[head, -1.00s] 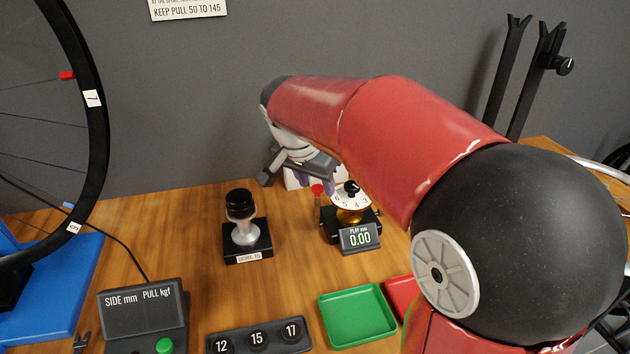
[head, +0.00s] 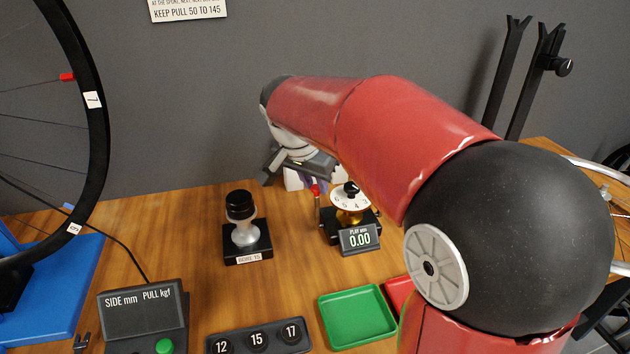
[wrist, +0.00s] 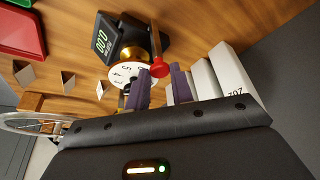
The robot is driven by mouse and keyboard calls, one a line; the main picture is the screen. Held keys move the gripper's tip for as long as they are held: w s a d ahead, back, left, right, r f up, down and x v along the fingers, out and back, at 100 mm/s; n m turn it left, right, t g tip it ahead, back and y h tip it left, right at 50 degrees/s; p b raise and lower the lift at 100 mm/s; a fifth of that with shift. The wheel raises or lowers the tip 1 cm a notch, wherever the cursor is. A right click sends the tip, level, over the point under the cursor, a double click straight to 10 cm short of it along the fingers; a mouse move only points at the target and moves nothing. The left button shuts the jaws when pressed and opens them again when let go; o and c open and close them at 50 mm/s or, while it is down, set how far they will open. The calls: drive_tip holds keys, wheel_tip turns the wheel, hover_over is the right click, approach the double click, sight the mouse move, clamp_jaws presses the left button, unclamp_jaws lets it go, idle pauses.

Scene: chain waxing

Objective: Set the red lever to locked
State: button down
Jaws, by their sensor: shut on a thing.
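The red lever (wrist: 159,69) is a thin stalk with a red knob, beside the white numbered dial (head: 349,200) with the black knob on top. In the head view the lever's red knob (head: 315,189) shows just left of the dial. My gripper (wrist: 160,74) has its purple fingertips on both sides of the red knob and is shut on it. The gauge display (head: 360,239) in front of the dial reads 0.00. No locked marking is readable.
A black-topped post labelled DOME 15 (head: 246,238) stands left of the dial. A green tray (head: 357,318) and a red tray (head: 399,290) lie in front. White blocks (wrist: 229,75) stand close beside my fingers. A wheel is at the left.

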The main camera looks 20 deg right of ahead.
drive_tip(key=shift+w, duration=0.7)
drive_tip(key=c, duration=2.2)
unclamp_jaws()
drive_tip(key=w, duration=0.2)
drive_tip(key=w+f, duration=0.1)
drive_tip(key=w, duration=0.2)
drive_tip(key=shift+f, duration=0.15)
drive_tip(key=c, duration=1.2)
unclamp_jaws()
drive_tip(key=shift+s, duration=0.1)
drive_tip(key=p+v, duration=0.1)
drive_tip(key=v, duration=0.6)
drive_tip(key=shift+s+r, duration=0.2)
drive_tip(key=shift+r, duration=0.1)
drive_tip(key=shift+a, duration=0.15)
